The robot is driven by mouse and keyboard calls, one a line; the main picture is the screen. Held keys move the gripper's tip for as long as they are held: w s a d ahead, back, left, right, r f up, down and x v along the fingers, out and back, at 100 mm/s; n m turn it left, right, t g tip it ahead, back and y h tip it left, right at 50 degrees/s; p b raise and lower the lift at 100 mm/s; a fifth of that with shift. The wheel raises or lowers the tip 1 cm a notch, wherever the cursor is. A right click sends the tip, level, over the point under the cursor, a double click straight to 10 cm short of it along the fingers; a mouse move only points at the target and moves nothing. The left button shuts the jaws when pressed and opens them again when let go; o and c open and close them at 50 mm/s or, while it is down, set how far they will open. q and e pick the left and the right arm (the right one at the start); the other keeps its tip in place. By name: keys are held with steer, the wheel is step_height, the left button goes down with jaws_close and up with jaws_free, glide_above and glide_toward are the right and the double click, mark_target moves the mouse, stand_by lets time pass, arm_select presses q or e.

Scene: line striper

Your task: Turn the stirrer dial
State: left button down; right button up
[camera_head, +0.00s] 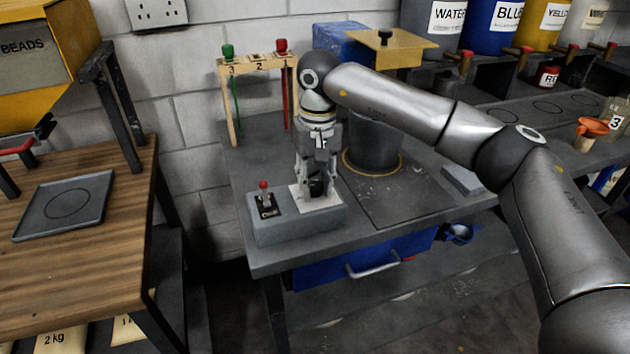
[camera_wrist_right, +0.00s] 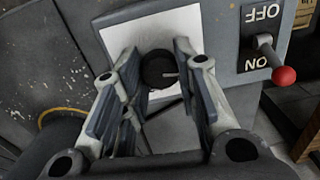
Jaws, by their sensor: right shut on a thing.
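The stirrer dial is a black round knob with a pale pointer line, on a white plate (camera_head: 330,200) on top of the grey control box (camera_head: 300,222). In the right wrist view the dial (camera_wrist_right: 158,69) sits between the two fingers of my right gripper (camera_wrist_right: 160,82). In the head view my right gripper (camera_head: 317,184) points straight down over the white plate, shut on the dial, and its fingers partly hide the dial. My left gripper is not in view.
A red-tipped ON/OFF lever (camera_wrist_right: 276,66) stands beside the white plate on the same box. A dark grey pot (camera_head: 374,145) stands behind the box, to its right. A wooden rack (camera_head: 230,110) holds green and red stirrers. A blue drawer (camera_head: 365,258) sits below the bench top.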

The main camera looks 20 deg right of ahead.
mark_target(317, 184)
steer(key=shift+r+n, duration=0.1)
steer(key=shift+n, duration=1)
steer(key=o, duration=1.1)
steer(key=shift+c, duration=0.2)
step_height(317, 184, up, 12)
steer(key=shift+d, duration=0.2)
